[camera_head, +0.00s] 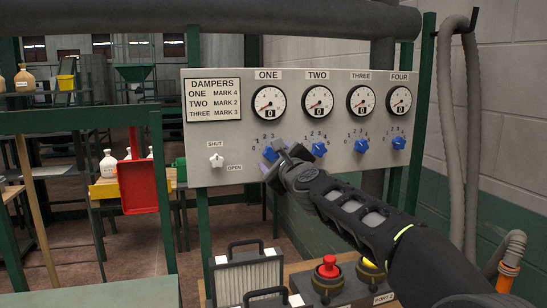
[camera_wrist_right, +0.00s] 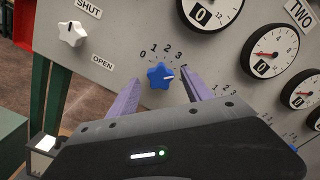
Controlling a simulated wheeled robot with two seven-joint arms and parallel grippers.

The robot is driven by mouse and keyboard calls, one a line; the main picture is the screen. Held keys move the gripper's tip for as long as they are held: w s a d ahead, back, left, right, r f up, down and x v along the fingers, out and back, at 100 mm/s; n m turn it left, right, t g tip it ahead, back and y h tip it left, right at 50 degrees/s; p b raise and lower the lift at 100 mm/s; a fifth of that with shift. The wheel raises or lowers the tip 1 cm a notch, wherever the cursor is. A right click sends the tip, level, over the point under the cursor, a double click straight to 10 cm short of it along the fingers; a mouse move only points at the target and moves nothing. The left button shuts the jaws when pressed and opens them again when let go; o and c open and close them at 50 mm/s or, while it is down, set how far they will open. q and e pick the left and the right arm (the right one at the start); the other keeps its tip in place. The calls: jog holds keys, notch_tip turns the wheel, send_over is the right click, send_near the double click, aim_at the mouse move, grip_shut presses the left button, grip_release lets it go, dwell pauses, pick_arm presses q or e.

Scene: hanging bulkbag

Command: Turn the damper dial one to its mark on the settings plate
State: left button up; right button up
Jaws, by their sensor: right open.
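Damper dial one is a blue star-shaped knob (camera_wrist_right: 158,75) under the gauge labelled ONE (camera_head: 269,103). In the wrist view its white pointer line points right; marks 0 to 3 show, and any higher marks are hidden near the right finger. The settings plate (camera_head: 212,100) reads ONE MARK 4, TWO MARK 2, THREE MARK 3. Gauge one shows 0. My right gripper (camera_head: 277,160) is open at dial one and partly covers it in the head view. In the wrist view its fingers stand on either side of the knob, with gaps. My left gripper is out of view.
Blue dials two (camera_head: 319,149), three (camera_head: 361,146) and four (camera_head: 399,143) sit to the right on the grey panel (camera_head: 235,150). A white SHUT/OPEN knob (camera_head: 216,160) is at left. Below stand a filter (camera_head: 247,279) and a red button (camera_head: 328,267). A hose (camera_head: 455,130) hangs at right.

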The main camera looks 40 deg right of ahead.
jog(key=v, duration=0.6)
jog(key=shift+s, duration=0.25)
jog(key=shift+a, duration=0.1)
